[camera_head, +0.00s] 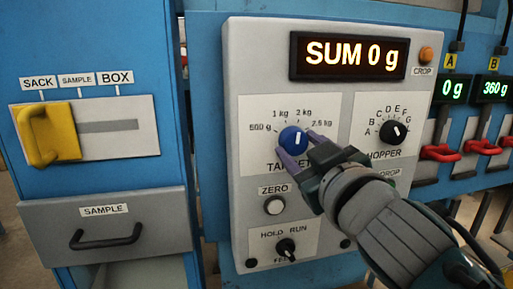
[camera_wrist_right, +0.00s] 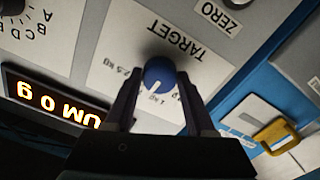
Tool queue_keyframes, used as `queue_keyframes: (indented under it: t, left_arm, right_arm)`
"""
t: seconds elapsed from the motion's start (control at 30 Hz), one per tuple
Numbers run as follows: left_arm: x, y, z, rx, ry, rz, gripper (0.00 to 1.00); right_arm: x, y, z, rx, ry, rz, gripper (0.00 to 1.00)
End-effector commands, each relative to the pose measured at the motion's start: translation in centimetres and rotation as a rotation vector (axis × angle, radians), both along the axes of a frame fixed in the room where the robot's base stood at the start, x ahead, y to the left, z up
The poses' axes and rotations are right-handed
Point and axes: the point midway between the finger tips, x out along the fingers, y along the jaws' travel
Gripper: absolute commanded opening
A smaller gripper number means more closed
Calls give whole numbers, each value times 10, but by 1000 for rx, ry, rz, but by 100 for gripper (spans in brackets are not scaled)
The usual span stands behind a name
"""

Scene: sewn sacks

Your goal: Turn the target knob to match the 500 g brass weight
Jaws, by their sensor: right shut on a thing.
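The blue target knob (camera_head: 292,137) is on the grey control panel, under the 500 g, 1 kg, 2 kg and 2.5 kg marks. Its white pointer line is turned roughly upward, around the 1 kg to 2 kg side; I cannot tell the exact mark. My right gripper (camera_head: 303,148) is shut on the knob, one finger on each side. The right wrist view shows the knob (camera_wrist_right: 159,72) upside down between the two fingers. No brass weight is in view. My left gripper is not in view.
The display (camera_head: 348,54) reads SUM 0 g. The hopper knob (camera_head: 393,132) is right of the target knob. The zero button (camera_head: 274,205) and hold/run knob (camera_head: 286,248) are below. A yellow slider handle (camera_head: 48,135) and sample drawer (camera_head: 108,236) are left; red levers (camera_head: 439,153) are right.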

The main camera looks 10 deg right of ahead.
Motion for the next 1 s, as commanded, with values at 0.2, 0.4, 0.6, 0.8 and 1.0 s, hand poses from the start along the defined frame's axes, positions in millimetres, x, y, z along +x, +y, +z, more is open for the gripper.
queue_keyframes:
  t: [0.2, 0.4, 0.6, 0.8, 1.0]
  left_arm:
    - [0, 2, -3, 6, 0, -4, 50]
    - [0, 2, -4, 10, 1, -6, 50]
    - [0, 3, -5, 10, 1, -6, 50]
    - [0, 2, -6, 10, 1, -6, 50]
    - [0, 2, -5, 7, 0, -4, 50]
  right_arm:
    - [0, -1, 0, -206, -8, -1, 0]
    - [0, -1, 0, -398, -14, -1, 0]
    - [0, -2, 1, -589, -21, -1, 0]
    - [0, -1, 2, -774, -27, -1, 0]
    - [0, -1, 3, -934, -33, -1, 0]
